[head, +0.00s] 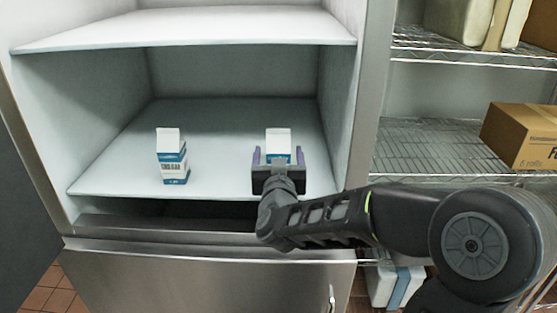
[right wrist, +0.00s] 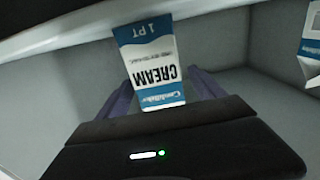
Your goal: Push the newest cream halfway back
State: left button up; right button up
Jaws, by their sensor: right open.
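A white and blue cream carton (head: 279,134) stands upright on the fridge's middle shelf (head: 225,125), right of centre. In the right wrist view the carton (right wrist: 150,60) appears upside down, with "CREAM" and "1 PT" legible. My right gripper (head: 278,158) is open, its purple fingers on either side of the carton's near end. I cannot tell whether they touch it. A second white and blue carton (head: 172,158) stands upright to the left, near the shelf front; its edge shows in the right wrist view (right wrist: 311,48). Its small print is unclear. My left gripper is out of view.
The shelf behind both cartons is bare to the back wall. An upper shelf (head: 190,27) lies above, and the fridge's right side wall (head: 337,110) is close to my right arm. A wire rack with a cardboard box (head: 525,135) stands at right.

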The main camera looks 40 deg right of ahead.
aim_at(278, 148)
jog(key=shift+p+x, duration=0.3)
jog(key=shift+x, duration=1.55)
jog(key=shift+c, duration=0.6)
grip_shut()
jog(key=shift+o, duration=0.6)
grip_release()
jog(key=shift+s+a, duration=0.1)
